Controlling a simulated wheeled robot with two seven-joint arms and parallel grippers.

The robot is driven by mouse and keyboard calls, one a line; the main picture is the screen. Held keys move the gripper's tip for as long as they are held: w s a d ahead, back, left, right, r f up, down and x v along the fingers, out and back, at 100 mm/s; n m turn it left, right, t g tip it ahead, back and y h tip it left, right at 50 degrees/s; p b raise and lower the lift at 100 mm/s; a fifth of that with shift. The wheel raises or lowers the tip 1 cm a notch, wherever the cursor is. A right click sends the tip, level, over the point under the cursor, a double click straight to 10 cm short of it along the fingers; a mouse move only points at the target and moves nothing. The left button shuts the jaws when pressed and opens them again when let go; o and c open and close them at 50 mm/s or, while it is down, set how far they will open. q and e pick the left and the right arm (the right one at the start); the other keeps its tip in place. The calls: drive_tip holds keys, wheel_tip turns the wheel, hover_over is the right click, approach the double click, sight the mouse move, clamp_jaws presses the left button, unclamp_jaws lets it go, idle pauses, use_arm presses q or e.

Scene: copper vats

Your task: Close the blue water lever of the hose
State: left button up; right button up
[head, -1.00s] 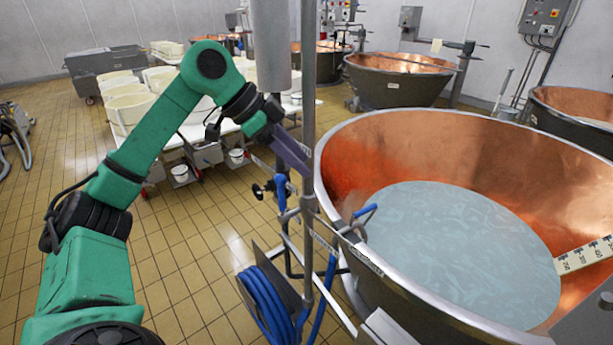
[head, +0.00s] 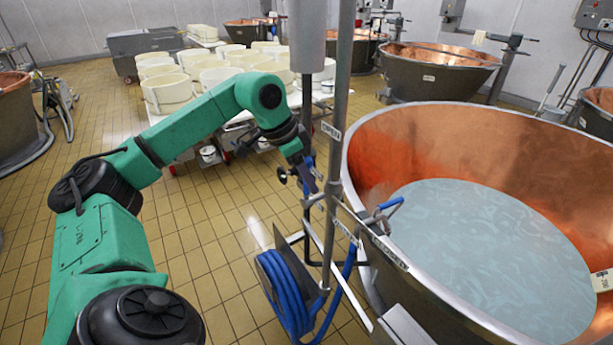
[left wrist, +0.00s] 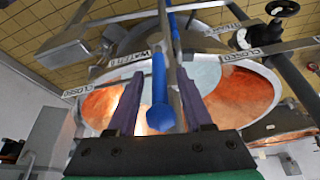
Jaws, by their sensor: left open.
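The blue water lever (left wrist: 159,95) stands between the two purple fingers of my left gripper (left wrist: 160,82) in the left wrist view. The fingers are open, with a gap visible on each side of the lever. In the head view my left gripper (head: 309,180) is at the pipe stand, and only a little of the lever (head: 308,160) shows behind it. The blue hose (head: 285,292) hangs coiled low on the stand. Labels reading WATER (left wrist: 133,62) and CLOSED are near the lever in the left wrist view. My right gripper is not in view.
A large copper vat (head: 420,130) of pale liquid stands right of the stand. A blue-handled piece (head: 390,204) rests at its rim. A vertical steel pipe (head: 338,110) rises close to my gripper. A black knob (left wrist: 242,39) is nearby.

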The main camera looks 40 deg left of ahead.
use_arm(q)
clamp_jaws()
drive_tip(key=shift+s+a+r, duration=0.1)
drive_tip(key=shift+s+a, duration=0.05)
